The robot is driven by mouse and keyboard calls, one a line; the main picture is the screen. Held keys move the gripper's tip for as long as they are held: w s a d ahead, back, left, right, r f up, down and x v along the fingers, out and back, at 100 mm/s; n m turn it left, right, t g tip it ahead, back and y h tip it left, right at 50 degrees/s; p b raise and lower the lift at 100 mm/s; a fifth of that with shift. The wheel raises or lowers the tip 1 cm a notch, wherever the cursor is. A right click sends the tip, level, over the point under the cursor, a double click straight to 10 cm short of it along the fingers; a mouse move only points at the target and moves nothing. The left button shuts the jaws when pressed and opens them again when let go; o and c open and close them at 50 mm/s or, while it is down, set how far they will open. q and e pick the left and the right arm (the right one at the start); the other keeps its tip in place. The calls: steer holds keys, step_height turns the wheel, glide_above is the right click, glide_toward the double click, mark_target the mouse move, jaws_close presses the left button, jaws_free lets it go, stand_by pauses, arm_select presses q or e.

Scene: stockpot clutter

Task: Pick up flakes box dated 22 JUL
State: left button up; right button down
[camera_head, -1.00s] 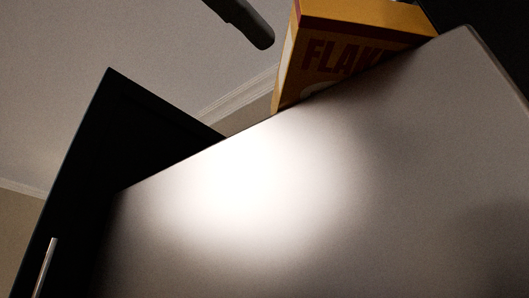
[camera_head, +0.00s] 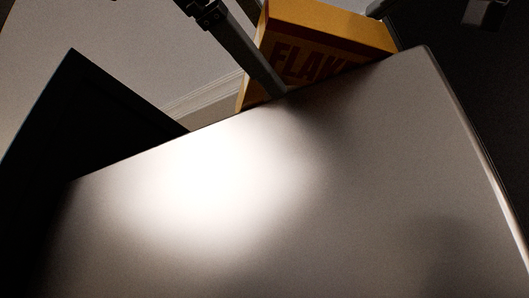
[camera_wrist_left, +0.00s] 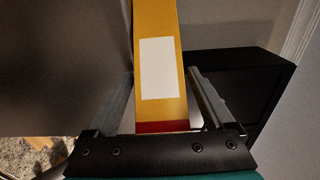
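My left gripper (camera_wrist_left: 161,78) is open, one finger on each side of the box. A gap shows between the box and the right-hand finger. In the head view one finger of my left gripper (camera_head: 280,88) crosses the box's front. Part of what looks like my right gripper (camera_head: 485,12) is at the top right edge, mostly cut off.
A dark panel (camera_head: 90,120) stands at the left. A dark cabinet (camera_wrist_left: 240,85) is behind the box in the left wrist view.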

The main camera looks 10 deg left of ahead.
arm_select(q)
jaws_close()
arm_select(e)
steer(key=shift+r, duration=0.65)
stand_by(0.4)
steer(key=v, duration=1.2)
